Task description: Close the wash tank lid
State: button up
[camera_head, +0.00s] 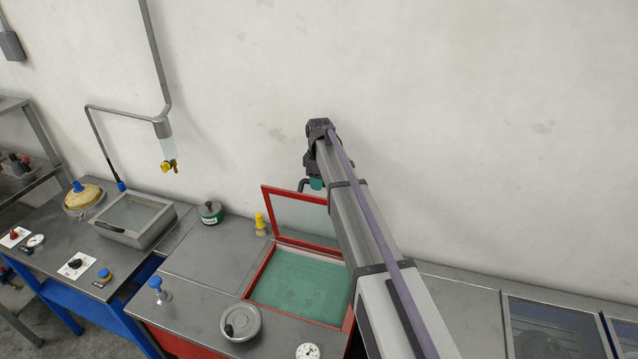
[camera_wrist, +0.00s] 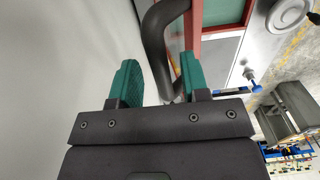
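The wash tank (camera_head: 299,286) has a red rim and holds green liquid. Its lid (camera_head: 296,216), a red frame around a clear pane, stands raised at the tank's back edge, and my arm hides its right part. A dark curved handle (camera_head: 304,184) shows at the lid's upper right. My gripper (camera_head: 316,183) is up by this handle. In the wrist view, my gripper (camera_wrist: 158,78) has its green fingers apart. The handle (camera_wrist: 156,45) passes between them, closer to the right finger; I cannot tell whether it touches. The lid's red frame (camera_wrist: 192,28) is beside it.
A plain wall stands close behind the lid. A yellow-topped bottle (camera_head: 260,224) and a green-and-grey pot (camera_head: 210,212) stand left of the lid.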

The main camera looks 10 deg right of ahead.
grip_shut()
jog(key=shift+s, duration=0.15)
